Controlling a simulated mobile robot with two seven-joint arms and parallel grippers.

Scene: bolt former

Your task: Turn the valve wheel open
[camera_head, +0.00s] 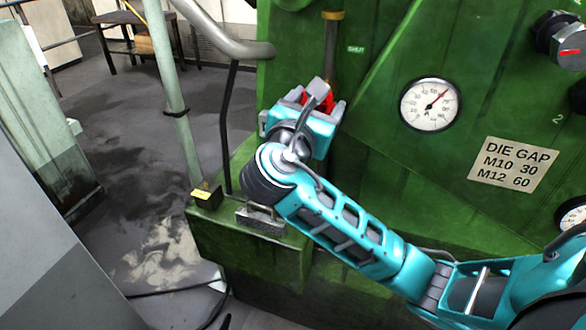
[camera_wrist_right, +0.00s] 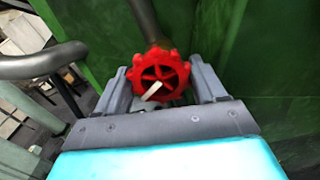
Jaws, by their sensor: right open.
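The red valve wheel (camera_wrist_right: 160,68) faces the right wrist camera, on a vertical pipe in front of the green machine. A short pale marker (camera_wrist_right: 152,92) shows low on its face. My right gripper (camera_wrist_right: 161,84) is open, with one grey finger on each side of the wheel; I cannot tell whether either touches the rim. In the head view only bits of the red wheel (camera_head: 327,104) show, the rest hidden by my right gripper (camera_head: 316,98). My left gripper is not in view.
A "SHUT" label (camera_head: 356,49) sits right of the pipe (camera_head: 332,50). A pressure gauge (camera_head: 429,105) and a die gap plate (camera_head: 513,165) are further right. A grey handrail (camera_head: 225,42) ends close left of the wheel.

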